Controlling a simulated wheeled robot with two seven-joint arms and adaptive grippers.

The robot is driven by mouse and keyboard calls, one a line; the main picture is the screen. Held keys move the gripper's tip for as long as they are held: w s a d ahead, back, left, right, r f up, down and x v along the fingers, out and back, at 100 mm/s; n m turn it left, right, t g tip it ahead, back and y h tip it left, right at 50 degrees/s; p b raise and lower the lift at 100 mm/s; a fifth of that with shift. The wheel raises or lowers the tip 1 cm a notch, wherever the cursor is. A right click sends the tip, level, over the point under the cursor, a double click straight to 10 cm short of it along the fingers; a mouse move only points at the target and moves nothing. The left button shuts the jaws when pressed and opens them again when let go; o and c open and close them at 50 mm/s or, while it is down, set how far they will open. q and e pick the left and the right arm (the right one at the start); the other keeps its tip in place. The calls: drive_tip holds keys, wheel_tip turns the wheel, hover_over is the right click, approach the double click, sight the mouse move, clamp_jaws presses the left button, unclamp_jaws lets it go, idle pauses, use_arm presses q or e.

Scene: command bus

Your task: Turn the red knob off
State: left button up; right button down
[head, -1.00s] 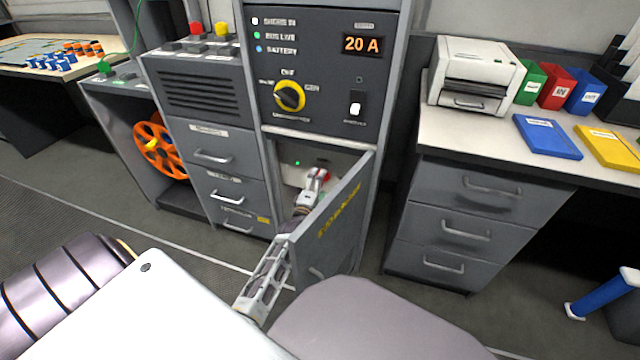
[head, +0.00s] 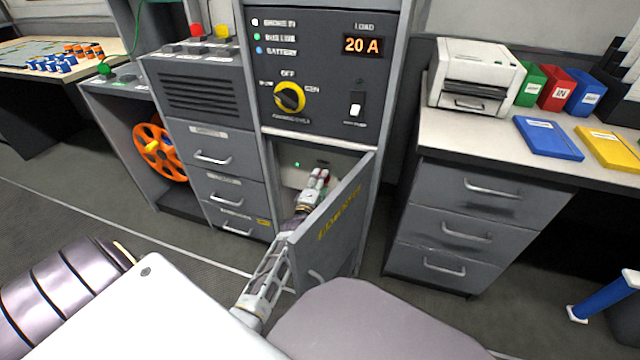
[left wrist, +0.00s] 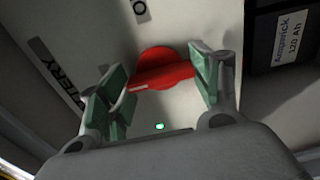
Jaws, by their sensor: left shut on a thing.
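The red knob (left wrist: 162,70) sits on a pale panel inside the open lower compartment. In the left wrist view its bar lies slightly tilted, with a white mark near its left end. In the head view only a bit of red (head: 327,174) shows beside my fingers. My left gripper (left wrist: 160,82) has its green-padded fingers on either side of the knob, shut on it. In the head view the left gripper (head: 318,178) reaches into the compartment past the open door (head: 338,232). My right gripper is not in view.
The open door stands close to the right of my left forearm. Above is a dark panel with a yellow rotary switch (head: 289,97) and a "20 A" display (head: 362,45). A green light (left wrist: 159,126) glows below the knob. A black battery box (left wrist: 281,38) stands at right.

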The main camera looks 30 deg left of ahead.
use_arm(q)
drive_tip(key=shift+p, duration=0.3)
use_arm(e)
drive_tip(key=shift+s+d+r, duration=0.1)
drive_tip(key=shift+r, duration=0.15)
use_arm(q)
drive_tip(key=shift+m+p, duration=6.2)
drive_tip(key=shift+m, duration=2.8)
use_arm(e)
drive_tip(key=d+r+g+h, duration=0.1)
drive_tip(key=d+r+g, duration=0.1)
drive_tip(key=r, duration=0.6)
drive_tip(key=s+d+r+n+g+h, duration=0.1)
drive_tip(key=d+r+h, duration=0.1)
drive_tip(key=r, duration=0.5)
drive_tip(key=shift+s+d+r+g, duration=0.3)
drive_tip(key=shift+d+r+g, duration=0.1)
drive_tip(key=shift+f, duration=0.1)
use_arm(q)
drive_tip(key=o, duration=1)
drive_tip(key=shift+s, duration=0.1)
